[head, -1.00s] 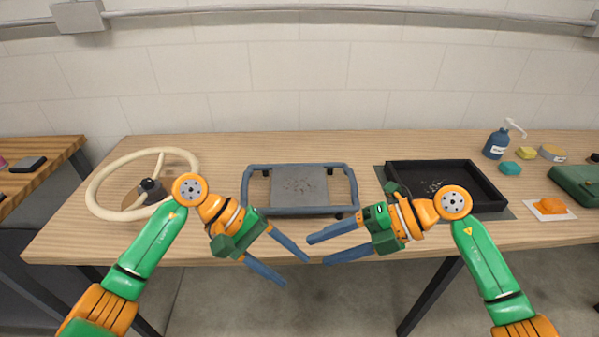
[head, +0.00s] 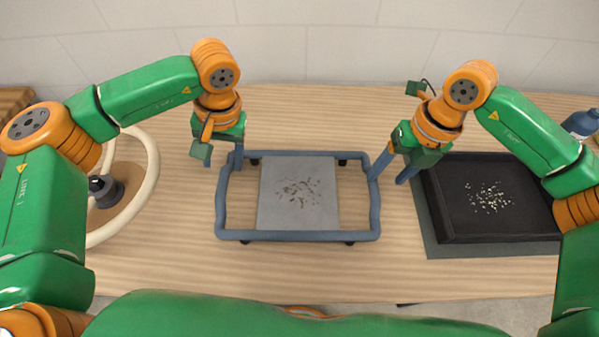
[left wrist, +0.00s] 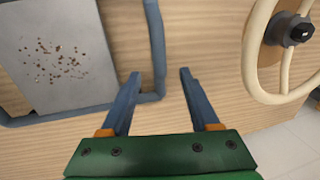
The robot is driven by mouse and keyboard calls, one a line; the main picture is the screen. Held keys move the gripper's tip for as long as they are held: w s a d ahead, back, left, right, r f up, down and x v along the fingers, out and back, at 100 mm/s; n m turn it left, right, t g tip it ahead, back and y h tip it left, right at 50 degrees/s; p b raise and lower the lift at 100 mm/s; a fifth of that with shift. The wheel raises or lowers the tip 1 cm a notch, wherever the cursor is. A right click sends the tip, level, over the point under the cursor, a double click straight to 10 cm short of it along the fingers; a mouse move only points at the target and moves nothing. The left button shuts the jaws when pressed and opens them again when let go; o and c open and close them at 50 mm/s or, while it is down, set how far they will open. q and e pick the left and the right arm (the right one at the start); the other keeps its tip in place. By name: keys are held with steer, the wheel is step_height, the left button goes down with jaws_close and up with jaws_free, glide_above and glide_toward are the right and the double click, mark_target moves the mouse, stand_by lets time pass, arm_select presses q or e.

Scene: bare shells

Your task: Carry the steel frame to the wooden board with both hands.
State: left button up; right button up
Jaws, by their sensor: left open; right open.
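The steel frame (head: 300,236) is a blue-grey tube rectangle on short dark feet, standing on the table around a speckled grey plate (head: 270,205). My left gripper (head: 222,164) points down, open, at the frame's far left corner. In the left wrist view the frame's tube (left wrist: 154,50) runs between the open fingers (left wrist: 158,72), nearer the left finger. My right gripper (head: 387,181) is open at the frame's right side, one finger at the right tube; whether it straddles the tube is unclear. I cannot make out a separate wooden board.
A black tray (head: 498,238) with pale bits stands on a grey mat (head: 432,240) close right of my right gripper. A cream steering wheel (head: 150,185) lies at left. A blue bottle (head: 582,122) is at the right edge. Bare wood tabletop (head: 190,265) lies in front.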

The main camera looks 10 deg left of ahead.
mark_target(223, 177)
arm_select(q)
steer(key=f, duration=0.4)
steer(key=a+f, duration=0.1)
steer(key=shift+s+f, duration=0.35)
steer(key=shift+f, duration=0.05)
arm_select(e)
steer(key=f, duration=0.3)
steer(key=a+f, duration=0.1)
steer(key=f, duration=0.1)
steer(key=shift+s+a+f, duration=0.1)
steer(key=shift+s+f, duration=0.25)
arm_select(q)
steer(key=shift+s+a+f, duration=0.15)
steer(key=shift+f, duration=0.3)
arm_select(e)
steer(key=shift+s+a+f, duration=0.1)
steer(key=shift+s+f, duration=0.05)
steer(key=shift+f, duration=0.35)
arm_select(q)
jaws_close()
arm_select(e)
jaws_close()
arm_select(q)
steer(key=shift+r, duration=0.1)
arm_select(e)
steer(key=shift+r, duration=0.1)
